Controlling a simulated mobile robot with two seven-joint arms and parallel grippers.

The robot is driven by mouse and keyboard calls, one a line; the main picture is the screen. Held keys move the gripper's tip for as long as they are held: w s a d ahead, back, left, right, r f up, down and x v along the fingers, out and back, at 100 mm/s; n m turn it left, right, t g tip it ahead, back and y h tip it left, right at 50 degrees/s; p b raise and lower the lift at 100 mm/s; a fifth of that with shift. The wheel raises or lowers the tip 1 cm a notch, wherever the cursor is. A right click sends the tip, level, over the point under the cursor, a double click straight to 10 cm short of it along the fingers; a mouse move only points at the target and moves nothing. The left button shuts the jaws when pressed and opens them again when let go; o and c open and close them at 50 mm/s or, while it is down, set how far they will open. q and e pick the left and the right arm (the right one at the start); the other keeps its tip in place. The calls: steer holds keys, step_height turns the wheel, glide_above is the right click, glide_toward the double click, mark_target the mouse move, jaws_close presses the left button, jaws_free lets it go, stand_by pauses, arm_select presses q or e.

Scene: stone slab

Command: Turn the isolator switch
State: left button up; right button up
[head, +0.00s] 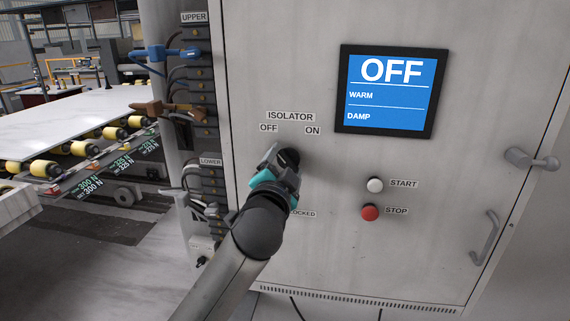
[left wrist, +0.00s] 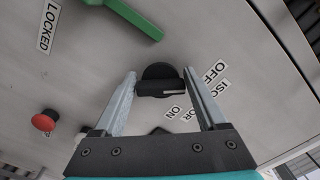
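The isolator switch is a black round knob with a bar handle (head: 289,157), on the grey cabinet door below the OFF and ON labels. In the left wrist view the knob (left wrist: 160,74) shows whole; a white mark on its bar lies at the end toward the labels, seemingly nearer OFF. My left gripper (head: 279,162) is at the knob; in the left wrist view its two fingers (left wrist: 160,84) stand apart, one beyond each end of the bar. Whether they touch it is unclear. In the head view the gripper covers part of the knob. My right gripper is out of view.
A green lever (left wrist: 133,18) is near the LOCKED label (left wrist: 47,26). The door bears a screen reading OFF (head: 390,92), a white START button (head: 375,185), a red STOP button (head: 370,212) and a handle (head: 485,238). Hose connectors (head: 165,53) stick out on the left.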

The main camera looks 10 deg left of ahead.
arm_select(q)
steer(key=o, duration=0.3)
steer(key=shift+o, duration=0.2)
steer(key=shift+s, duration=0.1)
steer(key=s+b, duration=0.1)
steer(key=s, duration=1.4)
